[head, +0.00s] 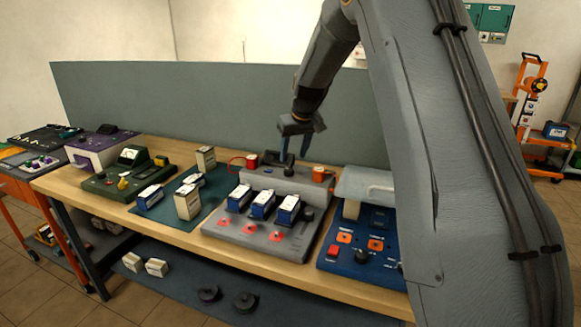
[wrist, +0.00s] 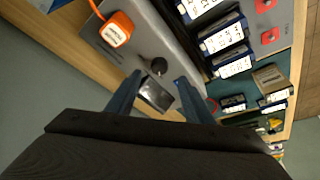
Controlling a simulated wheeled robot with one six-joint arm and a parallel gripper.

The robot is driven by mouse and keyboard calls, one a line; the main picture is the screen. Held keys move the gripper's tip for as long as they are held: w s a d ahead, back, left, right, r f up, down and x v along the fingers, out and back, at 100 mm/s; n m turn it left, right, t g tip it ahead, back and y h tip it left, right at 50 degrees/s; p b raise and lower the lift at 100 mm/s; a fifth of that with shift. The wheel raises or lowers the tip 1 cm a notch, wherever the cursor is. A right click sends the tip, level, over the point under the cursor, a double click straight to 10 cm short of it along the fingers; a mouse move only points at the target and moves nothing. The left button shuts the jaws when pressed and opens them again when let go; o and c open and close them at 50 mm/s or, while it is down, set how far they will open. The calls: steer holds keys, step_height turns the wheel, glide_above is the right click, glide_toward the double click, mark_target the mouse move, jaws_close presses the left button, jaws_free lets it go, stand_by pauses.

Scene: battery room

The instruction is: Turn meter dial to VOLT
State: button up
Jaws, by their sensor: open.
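A grey bench unit (head: 250,238) on the table has a raised back part with a small black knob (head: 289,171), which may be the meter dial. In the wrist view the round dark knob (wrist: 158,66) sits beside a dark glossy panel (wrist: 156,96). No VOLT mark or pointer position is readable. My gripper (head: 297,154) is above this back part, fingers pointing down. In the wrist view my gripper (wrist: 158,80) is open and empty, its fingertips on either side of the knob and panel area. I cannot tell whether it touches them.
Orange (head: 319,174) and red (head: 252,160) terminals flank the knob. Blue batteries (head: 262,205) stand in front. A blue unit (head: 357,250) is at right. A green device (head: 125,178) with a gauge and yellow knob is at left. A grey panel (head: 200,105) stands behind the table.

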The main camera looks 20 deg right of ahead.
mark_target(289, 170)
steer(key=shift+p+x, duration=1.3)
steer(key=shift+x, duration=2.6)
steer(key=shift+w, duration=0.2)
steer(key=c, duration=1)
steer(key=shift+c, duration=0.2)
